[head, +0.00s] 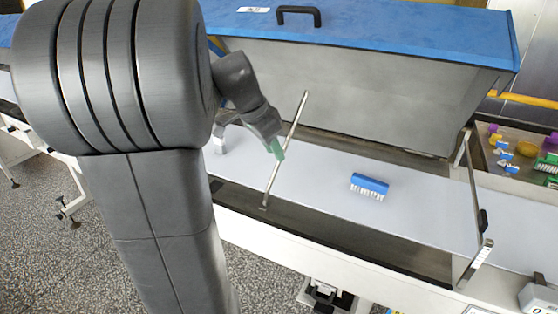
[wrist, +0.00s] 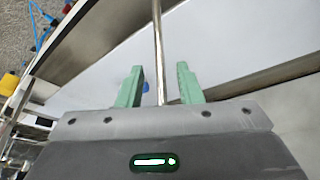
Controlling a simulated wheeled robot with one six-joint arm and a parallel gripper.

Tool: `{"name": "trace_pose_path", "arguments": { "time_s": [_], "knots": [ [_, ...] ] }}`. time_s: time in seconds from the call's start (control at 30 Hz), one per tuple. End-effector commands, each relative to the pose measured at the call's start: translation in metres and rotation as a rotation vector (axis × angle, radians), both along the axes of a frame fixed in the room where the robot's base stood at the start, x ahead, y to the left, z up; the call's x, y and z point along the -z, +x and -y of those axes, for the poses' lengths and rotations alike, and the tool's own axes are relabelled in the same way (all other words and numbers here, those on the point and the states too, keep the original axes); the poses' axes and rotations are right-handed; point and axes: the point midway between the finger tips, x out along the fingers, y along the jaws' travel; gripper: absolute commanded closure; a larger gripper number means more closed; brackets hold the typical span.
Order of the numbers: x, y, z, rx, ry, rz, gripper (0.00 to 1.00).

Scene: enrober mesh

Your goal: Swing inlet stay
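A thin metal stay (head: 294,122) stands tilted over the left part of the white belt, its foot at the front edge of the machine. My gripper (head: 276,150) is at the middle of this stay, with one green fingertip showing beside it. In the wrist view the stay (wrist: 158,45) runs between the two green fingers of my gripper (wrist: 159,82). The fingers are open, with a gap on each side of the stay. A second metal stay (head: 472,180) stands at the right end of the belt. Which one is the inlet stay is not marked.
A blue brush (head: 369,186) lies on the white belt (head: 410,215). Behind stands a grey hood (head: 370,85) with a blue top (head: 420,25) and black handle. A tray (head: 487,148) of brushes and coloured pieces is at the right. The front rim (head: 300,240) bounds the belt.

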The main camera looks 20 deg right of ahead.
Motion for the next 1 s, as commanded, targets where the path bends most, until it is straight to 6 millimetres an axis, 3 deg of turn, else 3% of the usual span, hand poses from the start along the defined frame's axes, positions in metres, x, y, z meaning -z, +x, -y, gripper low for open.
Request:
{"name": "trace_pose_path", "arguments": {
  "time_s": [0.1, 0.3, 0.67, 0.83, 1.0],
  "knots": [
    [0.021, 0.000, 0.008, 0.002, 0.001, -0.004, 0.67],
    [0.040, 0.002, 0.017, -0.001, 0.000, -0.001, 0.67],
    [0.045, 0.003, 0.018, -0.001, -0.001, 0.001, 0.67],
    [0.045, 0.003, 0.018, -0.002, -0.001, 0.000, 0.99],
    [0.045, 0.003, 0.018, -0.002, -0.001, 0.000, 1.00]
  ]
}}
